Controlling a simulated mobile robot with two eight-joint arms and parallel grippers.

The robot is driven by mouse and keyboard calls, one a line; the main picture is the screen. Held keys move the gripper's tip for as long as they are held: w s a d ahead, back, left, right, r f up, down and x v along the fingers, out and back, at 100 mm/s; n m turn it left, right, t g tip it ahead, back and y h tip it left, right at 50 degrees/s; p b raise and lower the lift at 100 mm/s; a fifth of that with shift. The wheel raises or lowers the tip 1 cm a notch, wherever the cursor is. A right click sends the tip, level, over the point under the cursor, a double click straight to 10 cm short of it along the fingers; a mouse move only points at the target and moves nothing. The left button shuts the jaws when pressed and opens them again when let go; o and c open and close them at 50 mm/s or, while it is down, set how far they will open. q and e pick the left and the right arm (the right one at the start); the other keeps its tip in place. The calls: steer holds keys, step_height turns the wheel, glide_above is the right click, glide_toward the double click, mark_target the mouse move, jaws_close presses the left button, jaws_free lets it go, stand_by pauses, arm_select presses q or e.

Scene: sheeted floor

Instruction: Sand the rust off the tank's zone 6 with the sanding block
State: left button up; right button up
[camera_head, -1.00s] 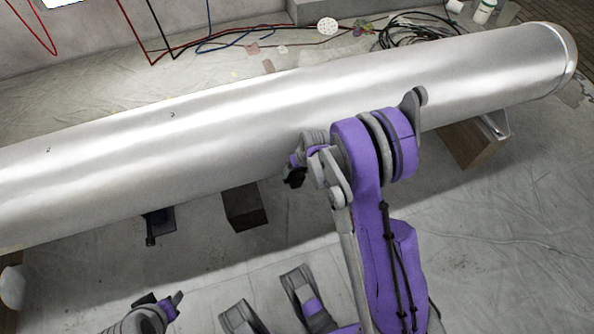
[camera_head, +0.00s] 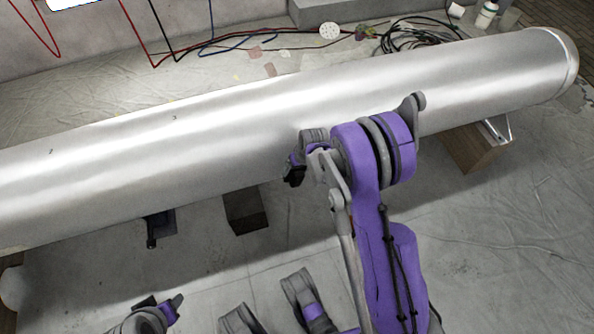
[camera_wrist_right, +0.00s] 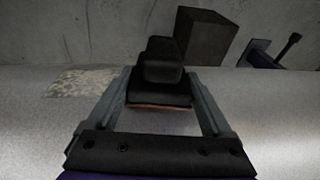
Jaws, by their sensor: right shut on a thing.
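The silver tank (camera_head: 230,125) lies on its side across the head view. My right gripper (camera_head: 295,170) is at the tank's near lower side, partly hidden by my own wrist. In the right wrist view my right gripper (camera_wrist_right: 165,92) is shut on the sanding block (camera_wrist_right: 160,75), a black block with a thin orange-brown edge. The block is against or just off the tank's surface; I cannot tell if it touches. A mottled beige patch (camera_wrist_right: 80,83), likely rust, shows on the tank (camera_wrist_right: 40,125) left of the block. My left gripper (camera_head: 165,306) shows small at lower left, jaws unclear.
A dark block (camera_head: 245,212) and a dark bracket (camera_head: 160,228) stand under the tank. A wooden support (camera_head: 475,150) holds its right part. Cables (camera_head: 415,35) and a white bottle (camera_head: 487,15) lie behind it. The sheeted floor (camera_head: 510,230) at right is clear.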

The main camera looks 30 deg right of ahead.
steer(key=shift+s+d, duration=0.2)
steer(key=shift+d, duration=0.65)
steer(key=shift+s+d, duration=0.2)
steer(key=shift+d, duration=0.65)
steer(key=s+d, duration=0.2)
steer(key=d, duration=0.8)
steer(key=shift+b, duration=0.4)
steer(key=shift+w+a+b, duration=0.2)
steer(key=shift+w+a, duration=0.35)
steer(key=shift+a, duration=1.7)
steer(key=shift+w+a+b, duration=0.15)
steer(key=shift+w+a, duration=0.4)
steer(key=shift+a, duration=1.7)
steer(key=shift+w+a+b, duration=0.2)
steer(key=shift+w+a, duration=0.35)
steer(key=shift+a, duration=1.7)
